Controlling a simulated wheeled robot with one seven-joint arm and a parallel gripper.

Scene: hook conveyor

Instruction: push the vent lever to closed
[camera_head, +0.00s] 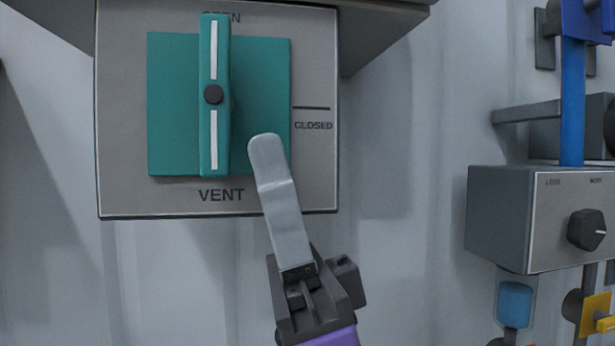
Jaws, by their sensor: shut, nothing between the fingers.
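The vent lever (221,140) is a teal bar with white stripes and a dark centre pivot. It stands upright on a teal square plate, with its top end at the partly covered "OPEN" label. The grey vent panel (120,195) reads "VENT" below, and the "CLOSED" mark (313,125) is at the right. My gripper (265,145) shows pale, flat fingers pressed together, shut and empty. Its tip is in front of the plate's lower right corner, right of the lever's lower half. A gap shows between tip and lever in the picture; their depth apart is hard to tell.
A grey control box (500,215) with a black knob (586,229) is on the right. A blue vertical bar (572,110) rises above it, with a yellow part (597,316) below. A dark ledge overhangs the panel. The wall between panel and box is clear.

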